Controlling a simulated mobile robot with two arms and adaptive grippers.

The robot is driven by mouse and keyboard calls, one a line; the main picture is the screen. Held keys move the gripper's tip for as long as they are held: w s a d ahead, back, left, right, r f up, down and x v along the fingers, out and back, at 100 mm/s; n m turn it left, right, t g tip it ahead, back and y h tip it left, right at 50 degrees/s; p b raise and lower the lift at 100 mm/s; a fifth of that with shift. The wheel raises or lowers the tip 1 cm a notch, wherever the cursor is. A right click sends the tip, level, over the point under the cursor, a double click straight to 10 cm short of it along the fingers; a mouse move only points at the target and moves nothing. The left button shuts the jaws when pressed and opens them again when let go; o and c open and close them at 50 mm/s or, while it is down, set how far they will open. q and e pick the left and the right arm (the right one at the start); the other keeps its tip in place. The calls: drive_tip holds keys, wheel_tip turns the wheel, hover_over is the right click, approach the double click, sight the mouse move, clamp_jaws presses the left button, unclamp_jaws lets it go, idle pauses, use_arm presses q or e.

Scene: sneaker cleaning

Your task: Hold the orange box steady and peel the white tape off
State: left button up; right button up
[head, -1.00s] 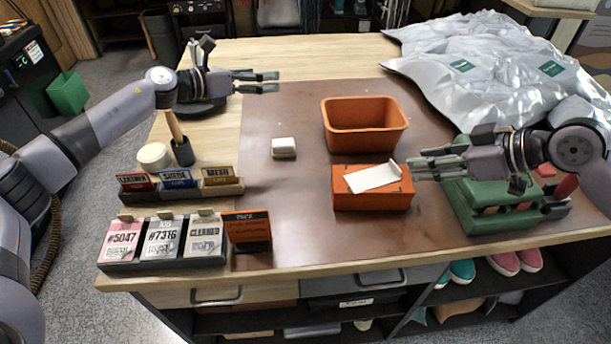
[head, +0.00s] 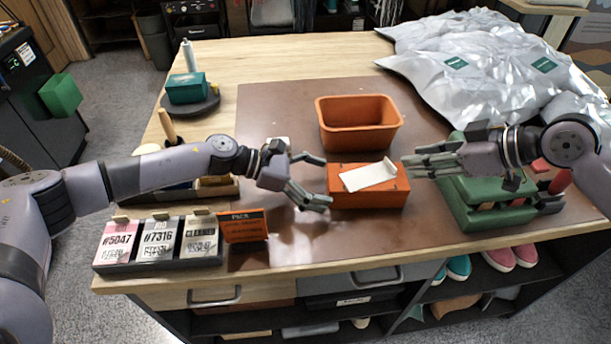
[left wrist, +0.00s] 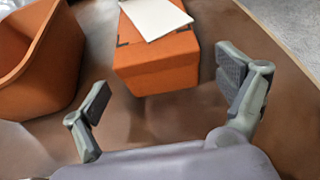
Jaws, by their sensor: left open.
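The orange box (head: 350,198) sits on the brown mat, and the white tape (head: 368,177) lies across its top with its right end curled up. My left gripper (head: 317,183) is open at the box's left side, with nothing between its fingers. In the left wrist view the box (left wrist: 160,70) and part of the tape (left wrist: 157,14) lie ahead, between and beyond the open fingers. My right gripper (head: 408,164) is close to the box's right side, near the raised tape end. Its fingers look close together, and I cannot tell whether they touch the box or tape.
An open orange bin (head: 360,140) stands just behind the box. Number cards (head: 160,240) and an orange sign (head: 243,226) stand front left. Silver bags (head: 470,65) fill the back right. The mat (head: 340,235) in front is clear.

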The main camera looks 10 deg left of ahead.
sight(397, 165)
use_arm(q)
drive_tip(key=shift+x, duration=1.45)
drive_tip(key=shift+c, duration=0.2)
drive_tip(key=c, duration=1.3)
use_arm(e)
drive_tip(key=shift+w+a, duration=0.1)
drive_tip(key=shift+w, duration=0.1)
drive_tip(key=shift+c, duration=1.2)
drive_tip(key=w+g+h, duration=0.1)
drive_tip(key=w+a+m+h, duration=0.1)
drive_tip(key=w+a+m+g+h, duration=0.1)
drive_tip(key=w, duration=0.1)
drive_tip(key=shift+a+f+g, duration=0.25)
drive_tip(key=shift+f+g, duration=0.05)
drive_tip(key=c, duration=0.4)
drive_tip(key=shift+o, duration=0.2)
wheel_tip(397, 165, up, 5)
drive_tip(key=m+g+h, duration=0.2)
drive_tip(key=m+h, duration=0.2)
drive_tip(key=h, duration=0.2)
drive_tip(key=f, duration=1.2)
drive_tip(key=shift+w+a, duration=0.35)
drive_tip(key=shift+c, duration=0.4)
